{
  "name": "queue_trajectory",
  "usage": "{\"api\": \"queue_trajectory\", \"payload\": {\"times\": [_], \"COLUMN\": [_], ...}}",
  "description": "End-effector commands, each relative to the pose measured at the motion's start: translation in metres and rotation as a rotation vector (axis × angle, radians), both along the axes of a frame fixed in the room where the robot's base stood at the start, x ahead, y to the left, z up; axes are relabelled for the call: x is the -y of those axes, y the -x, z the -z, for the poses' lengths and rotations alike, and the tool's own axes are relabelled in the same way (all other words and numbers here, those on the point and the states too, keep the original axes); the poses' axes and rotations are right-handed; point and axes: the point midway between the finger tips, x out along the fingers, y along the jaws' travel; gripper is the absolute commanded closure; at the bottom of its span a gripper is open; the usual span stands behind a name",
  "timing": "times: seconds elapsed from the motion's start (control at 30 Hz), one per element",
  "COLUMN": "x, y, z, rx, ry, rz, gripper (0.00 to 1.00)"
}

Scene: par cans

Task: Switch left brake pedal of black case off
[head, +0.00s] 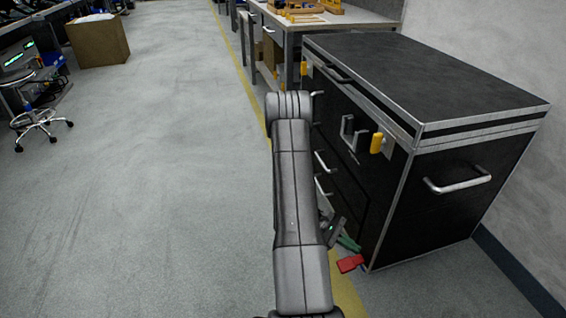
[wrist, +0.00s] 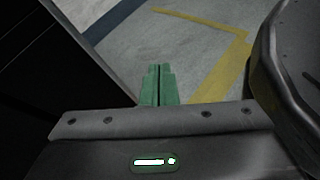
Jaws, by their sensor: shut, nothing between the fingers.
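The black case (head: 395,95) with metal edges stands against the wall at the right in the head view. A red brake pedal (head: 350,263) sticks out low at its near bottom corner, by the floor. My gripper (head: 348,243) is low beside the case's front, just above the red pedal in the picture; I cannot tell whether they touch. Its green fingers are together and empty in the wrist view (wrist: 158,68). No pedal shows in the wrist view, where the dark case side (wrist: 45,75) fills the left. My arm hides the case's far lower front, so any other pedal there is hidden.
A workbench (head: 345,18) stands behind the case. The floor (head: 150,180) to the left is open, with a stool (head: 40,115) and cardboard box (head: 100,42) further off.

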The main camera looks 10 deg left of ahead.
Motion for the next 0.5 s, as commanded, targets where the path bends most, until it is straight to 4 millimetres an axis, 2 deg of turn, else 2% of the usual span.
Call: {"api": "queue_trajectory", "payload": {"times": [0.03,0.23,0.5], "x": [-0.004,-0.018,-0.040], "y": [-0.008,-0.035,-0.044], "z": [0.022,0.097,0.204], "rx": [-0.024,-0.086,-0.151], "ry": [0.024,0.119,0.233], "rz": [-0.044,-0.226,-0.476], "gripper": [1.00,1.00,1.00]}}
